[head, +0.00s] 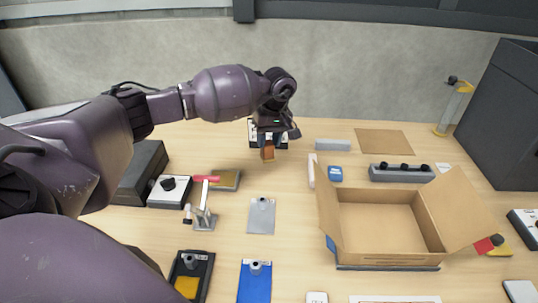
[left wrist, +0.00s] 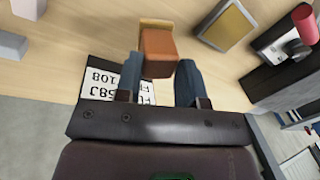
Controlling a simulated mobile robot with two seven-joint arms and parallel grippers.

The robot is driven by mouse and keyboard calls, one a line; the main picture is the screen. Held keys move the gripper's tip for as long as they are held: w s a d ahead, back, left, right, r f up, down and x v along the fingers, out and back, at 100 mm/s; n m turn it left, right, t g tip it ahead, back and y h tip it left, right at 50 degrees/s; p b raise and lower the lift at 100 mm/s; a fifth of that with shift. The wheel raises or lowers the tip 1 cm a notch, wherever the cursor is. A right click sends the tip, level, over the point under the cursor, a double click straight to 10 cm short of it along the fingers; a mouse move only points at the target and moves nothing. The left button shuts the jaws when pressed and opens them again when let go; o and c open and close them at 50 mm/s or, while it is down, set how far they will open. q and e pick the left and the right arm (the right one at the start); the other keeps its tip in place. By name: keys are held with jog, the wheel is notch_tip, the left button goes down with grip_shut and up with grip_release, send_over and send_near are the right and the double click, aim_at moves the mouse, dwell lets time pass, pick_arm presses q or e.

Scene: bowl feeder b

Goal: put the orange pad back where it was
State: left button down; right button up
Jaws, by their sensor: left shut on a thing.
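The orange pad (head: 268,151) is a small orange-brown block with a paler tan edge. My left gripper (head: 270,142) is shut on it near the back of the table. In the left wrist view the pad (left wrist: 158,54) sits between the two dark fingers of the gripper (left wrist: 159,72), its tan end pointing away from the palm. A white card with black print (left wrist: 112,83) lies beneath and behind the gripper, partly hidden by it. I cannot tell whether the pad touches the table. My right gripper is out of view.
An open cardboard box (head: 388,254) stands at the right front. A toggle clamp (head: 204,212), a yellow-topped block (head: 226,180) and a grey plate (head: 261,222) are nearby. A black tray (head: 205,262) and a blue plate (head: 254,286) lie in front. Bare table surrounds the grey plate.

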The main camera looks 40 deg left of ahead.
aim_at(269, 155)
pick_arm(q)
jog(key=shift+f, duration=2.85)
jog(key=c, duration=0.7)
grip_release()
jog(key=shift+f, duration=0.15)
jog(key=r, duration=0.4)
jog(key=w+r, duration=0.1)
jog(key=r, duration=0.3)
jog(key=d+r, duration=0.1)
jog(key=r, duration=0.3)
jog(key=shift+w+d+r, duration=0.1)
jog(key=shift+w, duration=0.1)
